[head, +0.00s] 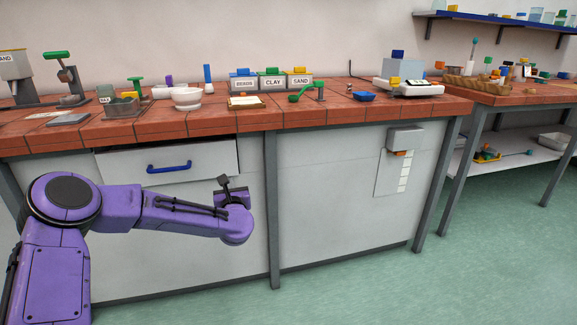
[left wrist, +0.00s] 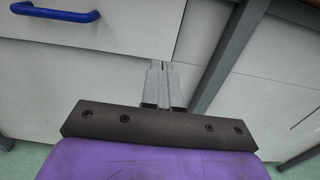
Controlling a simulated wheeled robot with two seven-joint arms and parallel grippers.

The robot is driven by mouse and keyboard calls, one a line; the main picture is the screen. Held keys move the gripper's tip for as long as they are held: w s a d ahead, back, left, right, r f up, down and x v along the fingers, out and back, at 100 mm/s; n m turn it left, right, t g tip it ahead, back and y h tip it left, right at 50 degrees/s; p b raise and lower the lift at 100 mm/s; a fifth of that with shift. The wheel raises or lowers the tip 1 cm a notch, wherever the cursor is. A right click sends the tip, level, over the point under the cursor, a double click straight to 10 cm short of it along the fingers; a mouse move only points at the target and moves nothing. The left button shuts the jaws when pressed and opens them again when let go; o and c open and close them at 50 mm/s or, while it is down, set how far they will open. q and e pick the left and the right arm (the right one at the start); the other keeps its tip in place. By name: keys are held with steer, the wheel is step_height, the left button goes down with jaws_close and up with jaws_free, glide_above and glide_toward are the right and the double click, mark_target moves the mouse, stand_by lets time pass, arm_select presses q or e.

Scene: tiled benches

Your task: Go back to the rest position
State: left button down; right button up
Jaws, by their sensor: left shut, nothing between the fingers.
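My left arm comes in from the left in the head view, bent in front of the bench and below its top. My left gripper (head: 224,182) is at the end of the purple arm, in front of the white cabinet. In the left wrist view the gripper fingers (left wrist: 161,72) are together, with nothing between them, and point toward the cabinet front. My right gripper is in neither view.
The drawer (head: 190,162) with a blue handle (head: 169,167) stands slightly open behind my left arm. The red tiled bench top (head: 340,114) carries boxes, bowls and a scale (head: 408,88). A second bench (head: 500,99) stands right. Green floor (head: 400,290) is clear in front.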

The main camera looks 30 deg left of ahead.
arm_select(q)
steer(key=s+d+f+m+h, duration=0.25)
steer(key=d+f+m, duration=0.35)
steer(key=m, duration=0.3)
steer(key=s+d+f+m+h, duration=0.1)
steer(key=d+f+m+h, duration=0.2)
steer(key=d+f+m, duration=0.45)
steer(key=s+d+f+m+g+h, duration=0.2)
steer(key=s+d+f+m+g, duration=0.1)
steer(key=s+f+m, duration=0.6)
steer(key=s+d+f+m+g+h, duration=0.2)
steer(key=s+d+f+m+g, duration=0.1)
steer(key=s+f+m, duration=0.65)
steer(key=s+f+m+g, duration=0.2)
steer(key=s, duration=0.7)
steer(key=s+f+m+g, duration=0.1)
steer(key=s+f+g, duration=0.1)
steer(key=s, duration=0.8)
step_height(320, 180, up, 20)
steer(key=p, duration=2)
steer(key=shift+r+y+p, duration=0.25)
steer(key=shift+y+p, duration=0.1)
